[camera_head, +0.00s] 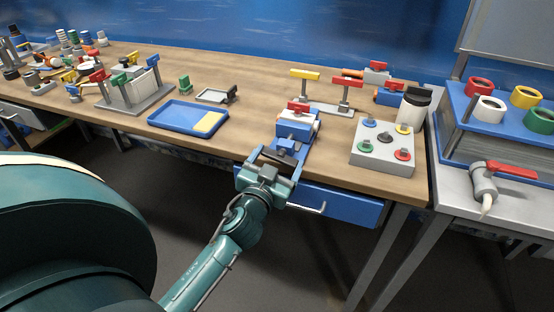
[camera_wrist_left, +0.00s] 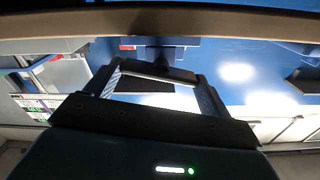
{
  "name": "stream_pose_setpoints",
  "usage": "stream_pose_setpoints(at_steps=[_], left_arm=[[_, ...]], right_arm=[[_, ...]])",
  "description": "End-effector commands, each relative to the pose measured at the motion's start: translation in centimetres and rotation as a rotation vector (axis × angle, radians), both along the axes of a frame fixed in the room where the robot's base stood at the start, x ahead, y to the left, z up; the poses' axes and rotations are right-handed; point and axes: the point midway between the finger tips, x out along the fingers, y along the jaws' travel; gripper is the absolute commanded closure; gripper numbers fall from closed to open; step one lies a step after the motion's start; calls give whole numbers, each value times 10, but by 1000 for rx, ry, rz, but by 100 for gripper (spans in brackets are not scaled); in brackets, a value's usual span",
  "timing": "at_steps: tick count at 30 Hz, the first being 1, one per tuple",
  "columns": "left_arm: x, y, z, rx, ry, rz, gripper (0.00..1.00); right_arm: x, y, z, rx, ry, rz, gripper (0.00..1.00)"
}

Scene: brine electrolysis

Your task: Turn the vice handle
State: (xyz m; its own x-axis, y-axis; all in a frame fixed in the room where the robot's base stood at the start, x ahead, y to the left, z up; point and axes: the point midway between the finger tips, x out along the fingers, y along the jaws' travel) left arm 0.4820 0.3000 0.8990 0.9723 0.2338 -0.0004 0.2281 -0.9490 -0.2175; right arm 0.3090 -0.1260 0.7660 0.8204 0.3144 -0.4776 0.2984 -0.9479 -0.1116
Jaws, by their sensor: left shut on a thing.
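The blue vice (camera_head: 296,128) with a red piece on top stands at the table's front edge in the head view. Its handle, a dark crossbar (camera_wrist_left: 157,72), lies between the fingertips in the left wrist view. My left gripper (camera_head: 280,155) is in front of the vice, its two fingers spread wide and shut on the handle's ends. The same gripper shows in the left wrist view (camera_wrist_left: 160,80). The fingers and the vice's front hide part of the handle in the head view. My right gripper is not in view.
A blue drawer (camera_head: 345,204) with a protruding handle is under the table by my gripper. A blue tray (camera_head: 180,119) lies left of the vice. A grey box with coloured knobs (camera_head: 382,147) stands right. Bare wood (camera_head: 240,135) lies between tray and vice.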

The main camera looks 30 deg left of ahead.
Motion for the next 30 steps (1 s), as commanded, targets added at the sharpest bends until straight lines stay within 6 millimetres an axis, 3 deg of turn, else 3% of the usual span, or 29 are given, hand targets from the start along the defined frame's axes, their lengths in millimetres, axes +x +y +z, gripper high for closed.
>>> stream_pose_setpoints(at_steps=[30], left_arm=[[2, -3, 1, 913, 213, 0, 41]], right_arm=[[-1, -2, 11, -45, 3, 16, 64]])
